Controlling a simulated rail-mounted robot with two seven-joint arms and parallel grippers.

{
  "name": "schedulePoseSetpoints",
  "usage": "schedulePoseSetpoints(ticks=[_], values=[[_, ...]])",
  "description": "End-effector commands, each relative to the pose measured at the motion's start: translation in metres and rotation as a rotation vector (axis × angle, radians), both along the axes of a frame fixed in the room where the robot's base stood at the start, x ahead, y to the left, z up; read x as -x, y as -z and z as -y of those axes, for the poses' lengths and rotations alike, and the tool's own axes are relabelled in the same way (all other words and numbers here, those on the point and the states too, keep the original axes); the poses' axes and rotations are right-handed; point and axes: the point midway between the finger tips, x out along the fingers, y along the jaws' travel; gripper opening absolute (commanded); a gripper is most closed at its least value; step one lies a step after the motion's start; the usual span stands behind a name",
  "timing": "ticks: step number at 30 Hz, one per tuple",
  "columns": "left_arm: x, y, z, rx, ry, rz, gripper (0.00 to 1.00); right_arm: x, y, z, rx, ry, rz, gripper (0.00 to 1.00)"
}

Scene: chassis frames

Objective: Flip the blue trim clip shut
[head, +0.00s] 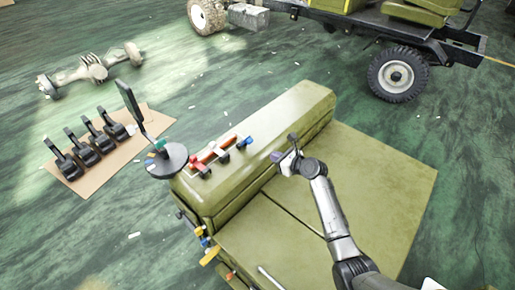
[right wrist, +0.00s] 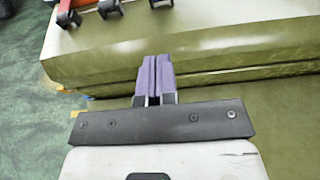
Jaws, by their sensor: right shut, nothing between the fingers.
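The blue trim clip (head: 243,143) is small in the head view, at the right end of a short row on top of the green seat's raised back. Its lever's angle is too small to tell. My right gripper (head: 284,151) is to the right of the clip and apart from it, near the right side of the seat back. In the right wrist view its purple fingers (right wrist: 155,75) are shut with nothing between them. Dark clip bases show at the top edge there, but no blue shows. My left gripper is not in view.
A red clip (head: 200,166) and another clip (head: 221,151) share the row. A dark round stand with a small screen (head: 166,160) is at the left end of the green seat (head: 340,190). Coloured levers (head: 209,255) are on the seat's left side. A vehicle chassis stands behind.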

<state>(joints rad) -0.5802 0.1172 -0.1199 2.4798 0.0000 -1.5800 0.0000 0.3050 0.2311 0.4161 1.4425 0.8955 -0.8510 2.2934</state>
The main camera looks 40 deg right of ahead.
Motion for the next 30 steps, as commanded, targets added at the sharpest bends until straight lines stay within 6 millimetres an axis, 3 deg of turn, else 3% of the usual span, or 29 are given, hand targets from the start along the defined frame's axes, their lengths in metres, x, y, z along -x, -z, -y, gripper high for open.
schedulePoseSetpoints(ticks=[9,15,30], values=[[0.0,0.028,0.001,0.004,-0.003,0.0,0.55,-0.056,0.023,-0.009,0.001,0.001,0.0,0.0],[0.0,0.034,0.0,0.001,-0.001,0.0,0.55,-0.078,0.011,-0.013,0.002,0.001,0.002,0.0],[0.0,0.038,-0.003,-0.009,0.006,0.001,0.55,-0.092,0.004,-0.015,0.002,0.002,-0.001,0.0]])
